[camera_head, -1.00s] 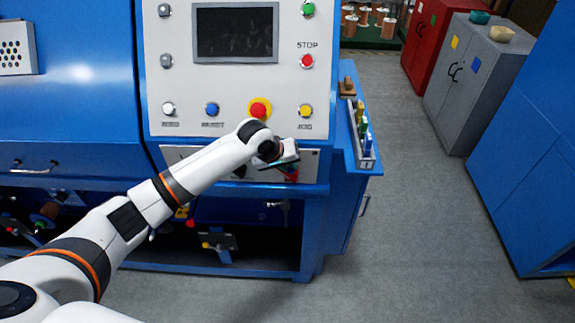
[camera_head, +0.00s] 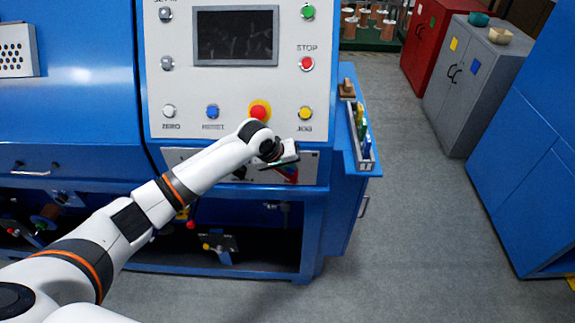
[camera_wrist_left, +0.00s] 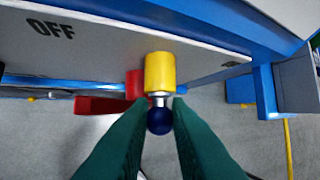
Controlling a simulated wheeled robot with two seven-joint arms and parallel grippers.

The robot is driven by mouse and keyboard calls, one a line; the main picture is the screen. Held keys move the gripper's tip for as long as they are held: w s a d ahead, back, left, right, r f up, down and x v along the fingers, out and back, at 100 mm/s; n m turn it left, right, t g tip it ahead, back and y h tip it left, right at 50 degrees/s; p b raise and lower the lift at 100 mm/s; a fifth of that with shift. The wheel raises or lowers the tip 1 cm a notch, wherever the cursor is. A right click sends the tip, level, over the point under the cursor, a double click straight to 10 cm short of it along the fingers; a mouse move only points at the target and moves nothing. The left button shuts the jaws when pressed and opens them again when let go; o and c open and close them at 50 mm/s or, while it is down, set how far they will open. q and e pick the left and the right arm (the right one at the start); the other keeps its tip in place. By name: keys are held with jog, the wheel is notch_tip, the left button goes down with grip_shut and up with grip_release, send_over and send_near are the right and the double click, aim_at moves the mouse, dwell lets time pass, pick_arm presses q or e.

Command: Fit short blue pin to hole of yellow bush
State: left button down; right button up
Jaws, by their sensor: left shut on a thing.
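The short blue pin (camera_wrist_left: 159,121) has a dark blue ball knob and a metal shank. My left gripper (camera_wrist_left: 160,112) has green fingers shut on the knob. The yellow bush (camera_wrist_left: 160,72) is a short cylinder at the pale panel, just beyond the pin in the left wrist view. The shank lines up with the bush's near end and appears to meet it; I cannot tell whether its tip is inside the hole. In the head view, my left gripper (camera_head: 287,162) is at the lower panel, and the pin and bush are not discernible there. My right gripper is out of view.
A red part (camera_wrist_left: 134,85) sits beside the bush, left in the wrist view. The blue machine's control panel (camera_head: 235,125) rises above my gripper. A grey tray (camera_head: 358,140) with coloured items is on the side shelf.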

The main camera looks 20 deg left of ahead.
pick_arm(q)
jog(key=shift+w+a+r, duration=0.15)
jog(key=shift+w+r, duration=0.1)
jog(key=shift+r, duration=0.1)
jog(key=c, duration=1.4)
grip_release()
jog(key=shift+o, duration=0.8)
jog(key=shift+w+f, duration=0.1)
jog(key=shift+f, duration=0.15)
jog(key=shift+o, duration=1)
jog(key=shift+f, duration=0.1)
jog(key=shift+s, duration=0.2)
